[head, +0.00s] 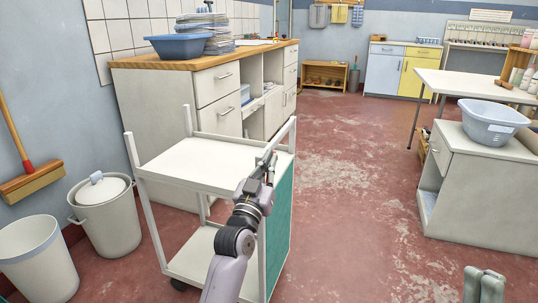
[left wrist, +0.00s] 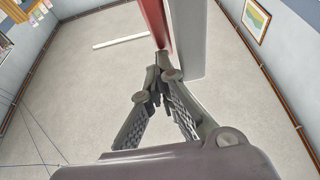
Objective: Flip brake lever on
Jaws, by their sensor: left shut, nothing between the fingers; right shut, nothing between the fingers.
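I cannot make out a brake lever in either view. A white two-shelf trolley (head: 200,165) with a green side panel (head: 279,228) stands in the middle of the head view. My left gripper (head: 266,162) is at the trolley's right side, by its upper rail; I cannot tell whether it touches. In the left wrist view its fingers (left wrist: 158,80) come together at the tips, shut with nothing between them. Beyond them are a red upright part (left wrist: 162,25) and a grey one (left wrist: 188,40). My right gripper (head: 484,284) is shut and empty at the bottom right, over the floor.
A long cabinet (head: 160,125) with a wooden top stands behind the trolley. A lidded bin (head: 108,220) and an open bin (head: 35,260) stand at left. A grey cabinet (head: 478,190) with a blue basin (head: 492,120) stands at right. The red floor between is clear.

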